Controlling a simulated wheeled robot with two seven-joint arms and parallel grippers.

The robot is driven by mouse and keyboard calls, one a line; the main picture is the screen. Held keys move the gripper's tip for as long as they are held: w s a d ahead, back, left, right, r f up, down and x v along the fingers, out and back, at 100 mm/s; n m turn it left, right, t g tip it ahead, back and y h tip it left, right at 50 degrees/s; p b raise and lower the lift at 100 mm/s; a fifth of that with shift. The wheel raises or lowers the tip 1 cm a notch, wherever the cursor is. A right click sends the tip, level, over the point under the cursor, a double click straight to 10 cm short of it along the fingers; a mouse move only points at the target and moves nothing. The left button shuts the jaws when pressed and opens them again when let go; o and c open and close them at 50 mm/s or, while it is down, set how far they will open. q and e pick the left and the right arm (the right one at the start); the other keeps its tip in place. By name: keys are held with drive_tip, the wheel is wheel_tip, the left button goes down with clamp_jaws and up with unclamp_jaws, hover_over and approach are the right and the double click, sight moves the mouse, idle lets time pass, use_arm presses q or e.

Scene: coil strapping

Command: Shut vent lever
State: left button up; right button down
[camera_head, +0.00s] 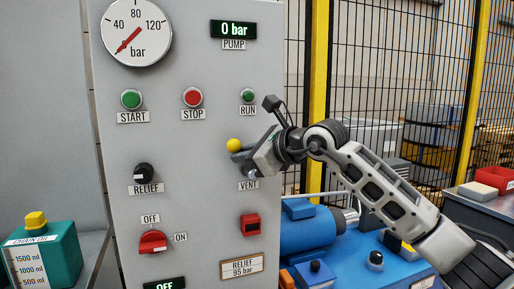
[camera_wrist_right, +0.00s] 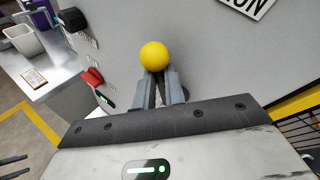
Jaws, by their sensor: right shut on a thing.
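The vent lever has a yellow ball knob (camera_head: 233,145) and sits above the VENT label (camera_head: 248,185) on the grey panel. My right gripper (camera_head: 243,157) is at the lever, coming from the right. In the right wrist view the yellow knob (camera_wrist_right: 154,55) stands just beyond the fingertips, and the fingers of the right gripper (camera_wrist_right: 160,85) are shut on the lever's dark stem below it. The lever's pivot is hidden behind the gripper. My left gripper is not in view.
The panel carries a gauge (camera_head: 137,32), a display reading 0 bar (camera_head: 233,29), START, STOP and RUN buttons, a black RELIEF knob (camera_head: 144,173) and a red rotary switch (camera_head: 152,241). A blue pump (camera_head: 305,230) stands at the lower right, and a teal oil can (camera_head: 45,255) at the lower left.

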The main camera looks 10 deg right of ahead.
sight(225, 181)
drive_tip(key=shift+s+a+n+h, duration=0.1)
drive_tip(key=shift+a+n+h, duration=0.55)
drive_tip(key=shift+n+h, duration=0.2)
drive_tip(key=shift+a+f+n+g+h+b, duration=0.3)
drive_tip(key=shift+a+f+n+h+b, duration=0.45)
drive_tip(key=shift+n+h+b, duration=0.3)
drive_tip(key=shift+s+a+f+n+h+b, duration=0.1)
drive_tip(key=shift+a+f+n+h+b, duration=0.2)
drive_tip(key=shift+f+n+h+b, duration=0.55)
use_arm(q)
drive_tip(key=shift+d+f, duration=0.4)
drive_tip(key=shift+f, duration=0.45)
use_arm(e)
drive_tip(key=shift+a+f+n+h, duration=0.1)
drive_tip(key=shift+f+n+h, duration=0.3)
drive_tip(key=shift+n+h, duration=0.35)
drive_tip(key=shift+f, duration=0.1)
drive_tip(key=c, duration=1.5)
unclamp_jaws()
drive_tip(key=shift+a, duration=0.1)
use_arm(q)
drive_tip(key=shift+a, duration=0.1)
drive_tip(key=shift+b, duration=0.3)
